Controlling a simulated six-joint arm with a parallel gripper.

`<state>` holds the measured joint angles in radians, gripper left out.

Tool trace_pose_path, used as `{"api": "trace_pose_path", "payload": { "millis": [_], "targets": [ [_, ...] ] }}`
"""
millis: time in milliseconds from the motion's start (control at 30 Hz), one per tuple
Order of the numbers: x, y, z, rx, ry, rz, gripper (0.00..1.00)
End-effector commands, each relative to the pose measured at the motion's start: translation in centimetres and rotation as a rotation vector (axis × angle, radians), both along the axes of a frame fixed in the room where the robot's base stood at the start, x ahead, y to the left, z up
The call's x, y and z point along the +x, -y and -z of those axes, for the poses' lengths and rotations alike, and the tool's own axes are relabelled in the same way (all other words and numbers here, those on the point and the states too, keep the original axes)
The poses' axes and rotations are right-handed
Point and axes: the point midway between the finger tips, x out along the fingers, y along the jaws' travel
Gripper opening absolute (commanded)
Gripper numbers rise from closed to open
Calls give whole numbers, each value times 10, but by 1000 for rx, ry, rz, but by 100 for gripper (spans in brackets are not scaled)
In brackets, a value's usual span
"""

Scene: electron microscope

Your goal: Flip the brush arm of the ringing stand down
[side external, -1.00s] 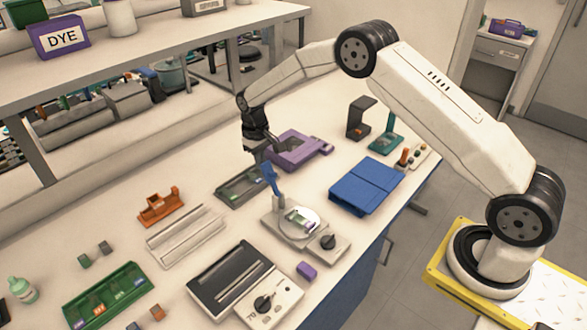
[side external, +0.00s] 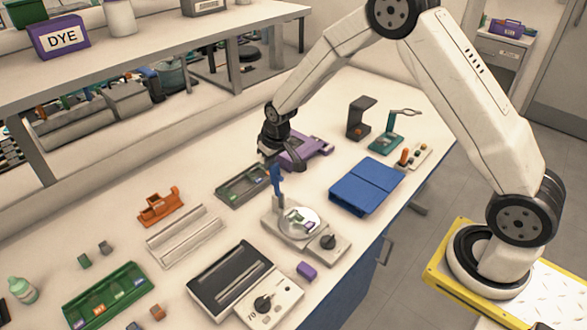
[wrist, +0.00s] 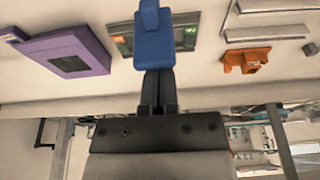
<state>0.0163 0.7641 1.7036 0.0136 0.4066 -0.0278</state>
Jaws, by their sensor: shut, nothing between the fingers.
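The ringing stand (side external: 277,226) is a grey base with a round white turntable (side external: 287,230) and a black knob at its right. Its blue brush arm (side external: 277,180) stands up, close to vertical, on a post at the stand's back. My gripper (side external: 284,164) is shut and empty, beside and behind the top of the brush arm. In the wrist view the blue brush arm (wrist: 153,45) is straight ahead of my shut fingers (wrist: 158,88) and overlaps their tips. I cannot tell whether they touch. A small slide (side external: 303,221) lies on the turntable.
A purple device (side external: 305,151) and a dark slide tray (side external: 243,186) lie behind the stand. A blue folder-like case (side external: 366,187) lies to the right. A hotplate-like box (side external: 235,280) and a small purple block (side external: 307,271) are in front. Bare table lies between them.

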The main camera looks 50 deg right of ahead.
Motion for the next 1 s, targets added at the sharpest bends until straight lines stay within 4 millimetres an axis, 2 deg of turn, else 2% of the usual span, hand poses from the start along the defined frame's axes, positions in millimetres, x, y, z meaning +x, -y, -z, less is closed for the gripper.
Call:
{"api": "trace_pose_path", "payload": {
  "millis": [700,1000],
  "targets": [
    [-27,2,0,-7,316,2,0],
    [-38,0,0,0,370,-1,0]
  ]
}}
